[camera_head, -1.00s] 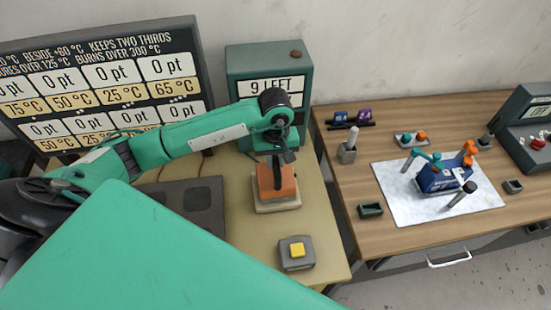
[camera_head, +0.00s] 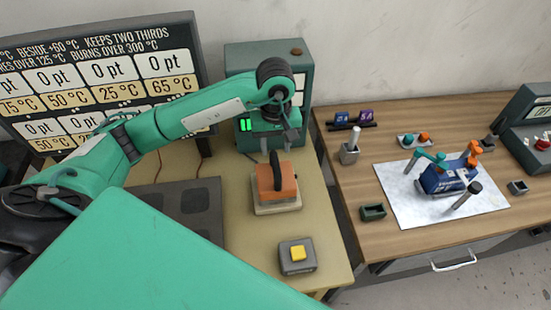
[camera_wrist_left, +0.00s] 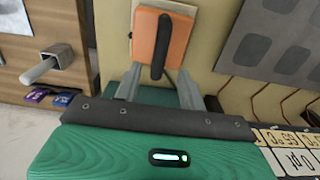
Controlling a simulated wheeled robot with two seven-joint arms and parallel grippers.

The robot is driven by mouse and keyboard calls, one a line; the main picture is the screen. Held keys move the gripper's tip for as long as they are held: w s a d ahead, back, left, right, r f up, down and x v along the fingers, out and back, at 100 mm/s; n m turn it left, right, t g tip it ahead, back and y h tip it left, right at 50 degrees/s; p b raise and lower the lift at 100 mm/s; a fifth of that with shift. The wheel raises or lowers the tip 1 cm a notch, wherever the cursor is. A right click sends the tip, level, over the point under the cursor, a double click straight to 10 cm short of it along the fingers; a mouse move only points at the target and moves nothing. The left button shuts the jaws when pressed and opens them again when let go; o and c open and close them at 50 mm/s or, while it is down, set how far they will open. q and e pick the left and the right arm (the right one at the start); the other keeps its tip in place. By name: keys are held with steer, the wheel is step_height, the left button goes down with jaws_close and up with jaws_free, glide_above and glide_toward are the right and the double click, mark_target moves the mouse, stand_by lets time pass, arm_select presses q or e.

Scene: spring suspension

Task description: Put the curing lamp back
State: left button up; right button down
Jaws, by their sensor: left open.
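An orange block with a black loop handle (camera_head: 286,183), which looks like the curing lamp, sits upright on a pale square base (camera_head: 277,208) on the left bench. It also shows in the wrist view as an orange block (camera_wrist_left: 174,52). My right gripper is not in view.
A yellow button box (camera_head: 296,257) stands in front, and a green display machine (camera_head: 244,65) behind. On the right bench are a white mat (camera_head: 410,208) with a blue model (camera_head: 440,180), a grey holder with a white rod (camera_head: 350,152), and small trays. The bench's right front is clear.

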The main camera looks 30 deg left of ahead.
arm_select(q)
step_height(320, 180, up, 6)
steer(key=b, duration=0.1)
steer(key=shift+b, duration=0.35)
stand_by(0.3)
